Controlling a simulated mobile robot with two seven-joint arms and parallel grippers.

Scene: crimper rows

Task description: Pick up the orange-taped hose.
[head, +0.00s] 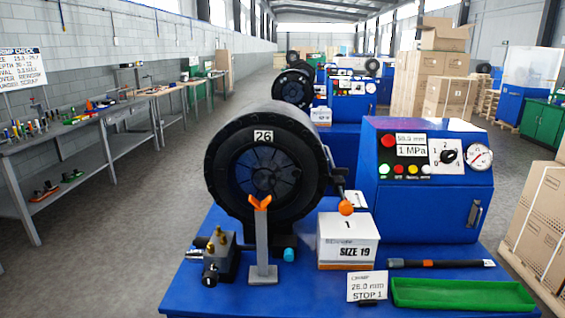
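The orange-taped hose (455,263) is a short black hose with an orange band near its left part. It lies flat, roughly left to right, on the blue bench top (205,279) at the front right. It is just behind a green tray (463,293) and in front of the blue control cabinet (427,212). Nothing holds it. Neither of my grippers shows in the head view.
Left of the hose stand a white "SIZE 19" box (347,250) and a "26.0 mm STOP 1" card (367,287). A black crimper head (270,124) rises behind a grey stand with an orange fork (262,245). A valve block (220,258) sits left.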

